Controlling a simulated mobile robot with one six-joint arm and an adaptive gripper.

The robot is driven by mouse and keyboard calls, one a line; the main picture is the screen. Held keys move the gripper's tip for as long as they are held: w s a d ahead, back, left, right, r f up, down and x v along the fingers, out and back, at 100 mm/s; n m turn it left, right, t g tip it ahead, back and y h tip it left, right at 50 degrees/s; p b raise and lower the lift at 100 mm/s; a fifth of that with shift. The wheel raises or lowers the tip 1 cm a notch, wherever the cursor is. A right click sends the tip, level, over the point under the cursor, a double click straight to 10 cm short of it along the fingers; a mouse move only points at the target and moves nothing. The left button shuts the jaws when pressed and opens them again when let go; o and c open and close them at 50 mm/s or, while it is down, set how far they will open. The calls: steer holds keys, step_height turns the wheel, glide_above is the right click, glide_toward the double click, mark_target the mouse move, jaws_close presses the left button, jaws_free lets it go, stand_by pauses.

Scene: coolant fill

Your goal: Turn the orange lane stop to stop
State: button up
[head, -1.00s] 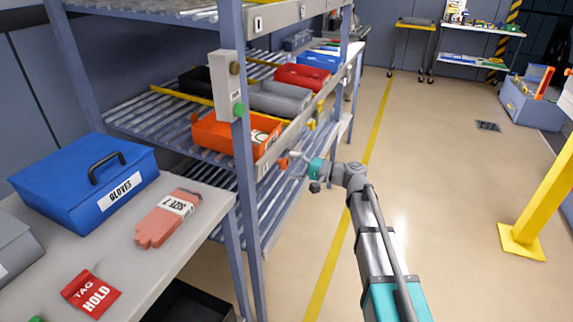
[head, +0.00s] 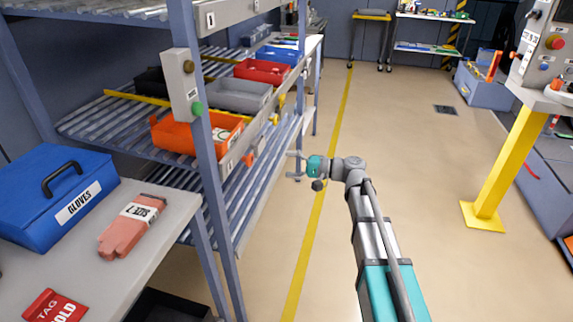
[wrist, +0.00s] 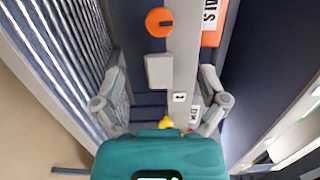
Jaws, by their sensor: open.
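The orange lane stop (head: 249,159) is a small orange knob on the front rail of the middle shelf, below the orange bin. In the wrist view it is a round orange disc (wrist: 159,22) at the top, with a small dark mark; which setting it is at I cannot tell. My gripper (head: 291,166) is open and empty, to the right of the knob over the aisle side and apart from it. In the wrist view its fingers (wrist: 161,75) are spread either side of the rail, below the disc in the picture.
Yellow stops (head: 274,119) sit farther along the rail. The orange bin (head: 172,135), a grey bin (head: 240,95) and a red bin (head: 262,72) stand on the shelf. A post holds a box with a green button (head: 197,108). The aisle floor (head: 400,130) right of the shelf is clear.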

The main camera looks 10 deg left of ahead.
steer(key=c, duration=0.3)
steer(key=shift+s+d+f+h, duration=0.25)
steer(key=shift+s+f+h, duration=0.05)
steer(key=shift+f, duration=0.2)
steer(key=c, duration=0.5)
steer(key=s+d+f+h, duration=0.1)
steer(key=f, duration=0.1)
steer(key=s+d+f+h, duration=0.1)
steer(key=shift+s+d+f, duration=0.1)
steer(key=shift+d+f, duration=0.25)
steer(key=shift+f, duration=0.05)
jaws_close()
steer(key=s+d+f+h, duration=0.4)
steer(key=d+h, duration=0.1)
steer(key=d, duration=0.4)
steer(key=s+d+f+h, duration=0.5)
steer(key=d, duration=0.4)
steer(key=s+d+f+h, duration=0.4)
steer(key=s+d+h, duration=0.1)
steer(key=d, duration=0.4)
steer(key=shift+d+f, duration=0.15)
steer(key=shift+f, duration=0.25)
steer(key=shift+s, duration=0.2)
